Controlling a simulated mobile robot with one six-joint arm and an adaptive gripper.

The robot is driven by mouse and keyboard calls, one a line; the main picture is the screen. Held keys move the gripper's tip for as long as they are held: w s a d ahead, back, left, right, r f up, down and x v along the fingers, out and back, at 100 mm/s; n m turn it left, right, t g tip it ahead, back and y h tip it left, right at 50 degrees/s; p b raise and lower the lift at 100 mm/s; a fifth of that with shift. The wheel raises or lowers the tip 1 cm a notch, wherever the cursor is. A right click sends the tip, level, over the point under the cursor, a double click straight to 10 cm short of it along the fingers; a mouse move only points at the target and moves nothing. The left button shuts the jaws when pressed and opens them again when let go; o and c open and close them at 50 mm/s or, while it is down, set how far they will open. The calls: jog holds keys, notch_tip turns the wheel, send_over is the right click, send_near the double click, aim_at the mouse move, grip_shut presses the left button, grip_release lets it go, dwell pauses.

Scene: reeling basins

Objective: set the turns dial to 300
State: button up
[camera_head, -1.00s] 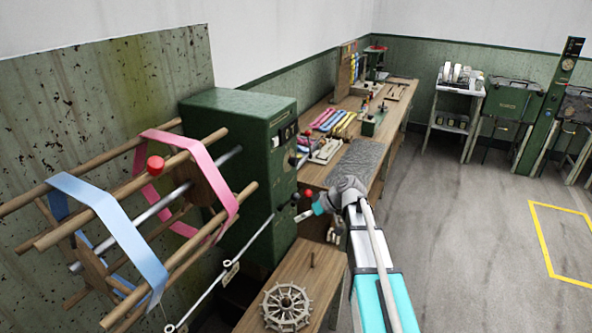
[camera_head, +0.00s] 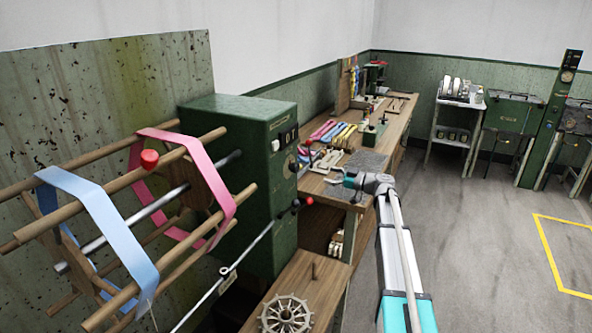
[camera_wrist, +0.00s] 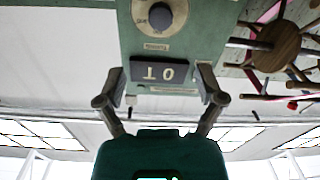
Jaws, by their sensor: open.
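The green machine (camera_head: 230,165) carries a dark knob on a pale round plate on its right face, apparently the turns dial (camera_head: 293,165). In the wrist view the dial (camera_wrist: 160,16) is at the top, seen upside down; its markings are too small to read. Below it is a dark panel (camera_wrist: 158,71) with pale characters. My gripper (camera_head: 340,182) is open, to the right of the machine face in the head view. In the wrist view its fingers (camera_wrist: 165,75) frame the dark panel, with nothing held; the dial lies above and between the fingertips.
A reel (camera_head: 130,210) with pink and blue bands stands left of the machine. A red-knobbed lever (camera_head: 308,201) sticks out low on its face. The workbench (camera_head: 397,100) behind holds tools and colored items. A spoked wheel (camera_head: 286,315) is in front. Floor at right is clear.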

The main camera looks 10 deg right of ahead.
aim_at(298, 168)
jog(key=shift+w+a, duration=0.1)
jog(key=shift+a, duration=0.05)
jog(key=x, duration=1.3)
jog(key=shift+w+a, duration=0.2)
jog(key=c, duration=1.2)
jog(key=shift+o, duration=0.2)
